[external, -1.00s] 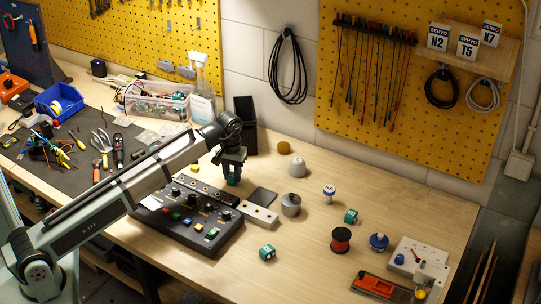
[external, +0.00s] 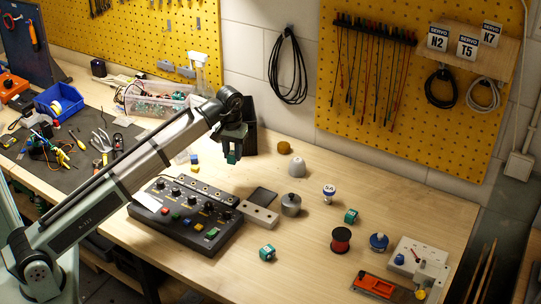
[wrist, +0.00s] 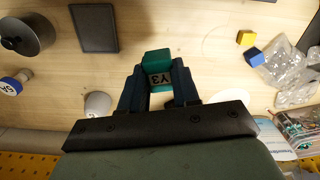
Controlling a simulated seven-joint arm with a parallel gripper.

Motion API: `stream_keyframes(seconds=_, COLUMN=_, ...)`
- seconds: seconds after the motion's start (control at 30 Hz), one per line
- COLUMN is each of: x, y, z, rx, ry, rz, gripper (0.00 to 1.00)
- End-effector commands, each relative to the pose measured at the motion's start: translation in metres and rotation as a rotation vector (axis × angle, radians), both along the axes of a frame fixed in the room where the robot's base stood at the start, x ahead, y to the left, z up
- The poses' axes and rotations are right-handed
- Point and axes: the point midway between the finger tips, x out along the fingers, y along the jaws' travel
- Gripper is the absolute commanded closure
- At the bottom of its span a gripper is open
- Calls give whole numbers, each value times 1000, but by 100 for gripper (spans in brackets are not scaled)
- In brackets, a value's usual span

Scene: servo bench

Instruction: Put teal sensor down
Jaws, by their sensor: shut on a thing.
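My gripper (external: 233,155) is shut on a teal sensor (external: 232,159), a small cube held above the bench behind the black control box. Two other teal-and-white cubes, one at the front (external: 267,252) and one further right (external: 351,216), rest on the bench.
The control box (external: 187,217), a drilled metal block (external: 259,215), a black pad (external: 262,195), a grey knob (external: 291,204) and a grey dome (external: 297,169) stand nearby. A yellow cube (wrist: 246,37) and a blue cube (wrist: 254,56) lie beside clear bags. The bench (external: 310,245) has bare wood towards the right.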

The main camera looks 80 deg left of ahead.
Motion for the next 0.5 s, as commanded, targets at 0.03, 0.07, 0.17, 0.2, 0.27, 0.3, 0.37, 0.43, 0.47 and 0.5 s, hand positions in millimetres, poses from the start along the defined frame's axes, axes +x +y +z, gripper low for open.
stream_keyframes(seconds=0.03, x=3, y=-8, z=0, rx=0, ry=0, rz=-12, gripper=98)
stream_keyframes(seconds=0.07, x=6, y=-14, z=0, rx=0, ry=0, rz=-21, gripper=98)
stream_keyframes(seconds=0.17, x=15, y=-39, z=-1, rx=-1, ry=1, rz=-58, gripper=98)
stream_keyframes(seconds=0.2, x=20, y=-52, z=-1, rx=0, ry=1, rz=-76, gripper=98)
stream_keyframes(seconds=0.27, x=26, y=-71, z=-2, rx=-1, ry=2, rz=-104, gripper=98)
stream_keyframes(seconds=0.3, x=30, y=-83, z=-2, rx=-1, ry=2, rz=-122, gripper=98)
stream_keyframes(seconds=0.37, x=36, y=-103, z=-3, rx=-2, ry=3, rz=-149, gripper=98)
stream_keyframes(seconds=0.43, x=43, y=-125, z=-3, rx=-2, ry=5, rz=-182, gripper=98)
stream_keyframes(seconds=0.47, x=46, y=-136, z=-3, rx=-1, ry=5, rz=-196, gripper=98)
stream_keyframes(seconds=0.5, x=50, y=-148, z=-4, rx=-2, ry=6, rz=-214, gripper=98)
